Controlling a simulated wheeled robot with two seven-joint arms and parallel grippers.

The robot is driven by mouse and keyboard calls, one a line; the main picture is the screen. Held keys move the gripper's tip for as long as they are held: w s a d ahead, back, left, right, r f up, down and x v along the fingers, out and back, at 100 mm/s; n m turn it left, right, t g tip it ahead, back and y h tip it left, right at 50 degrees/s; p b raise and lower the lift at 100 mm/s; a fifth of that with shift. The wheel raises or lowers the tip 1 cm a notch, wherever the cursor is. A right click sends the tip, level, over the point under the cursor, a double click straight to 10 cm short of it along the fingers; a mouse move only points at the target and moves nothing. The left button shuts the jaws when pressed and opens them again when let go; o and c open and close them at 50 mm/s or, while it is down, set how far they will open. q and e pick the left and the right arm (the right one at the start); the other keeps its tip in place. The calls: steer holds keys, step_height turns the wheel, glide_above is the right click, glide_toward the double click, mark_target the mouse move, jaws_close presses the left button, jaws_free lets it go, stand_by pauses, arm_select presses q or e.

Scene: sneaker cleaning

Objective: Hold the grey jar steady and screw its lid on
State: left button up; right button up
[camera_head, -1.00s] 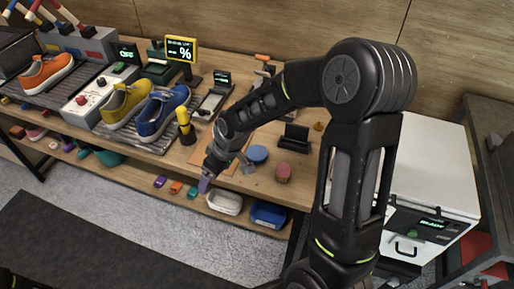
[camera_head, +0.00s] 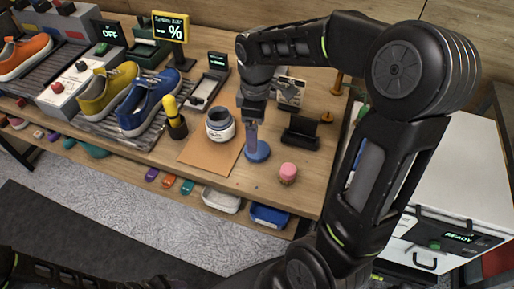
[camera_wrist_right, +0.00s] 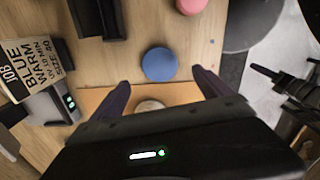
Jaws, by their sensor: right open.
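The grey jar (camera_head: 220,125) stands upright on the brown mat (camera_head: 208,155), with its dark top visible and a white label. A flat round blue lid (camera_head: 257,151) lies on the table at the mat's right edge. It also shows in the right wrist view (camera_wrist_right: 159,64), ahead of the fingers. My right gripper (camera_head: 252,142) points down beside the jar, its tips over or just behind the lid in the head view. It is open and empty in the right wrist view (camera_wrist_right: 163,88). A pale round thing there is partly hidden by the gripper body. My left gripper is out of view.
A pink round item (camera_head: 288,173) and a black holder (camera_head: 300,132) stand right of the lid. A job card (camera_head: 290,92) stands behind. A yellow-topped bottle (camera_head: 174,118) and blue sneaker (camera_head: 147,102) are left of the jar. Clear table lies in front of the lid.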

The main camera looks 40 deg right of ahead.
steer(key=shift+f, duration=1)
steer(key=shift+s+d+f+p, duration=0.1)
steer(key=shift+f+p, duration=0.5)
steer(key=shift+f, duration=2)
steer(key=c, duration=1.4)
steer(key=shift+r, duration=0.15)
step_height(320, 180, up, 10)
steer(key=shift+f+b, duration=0.1)
steer(key=shift+b, duration=0.35)
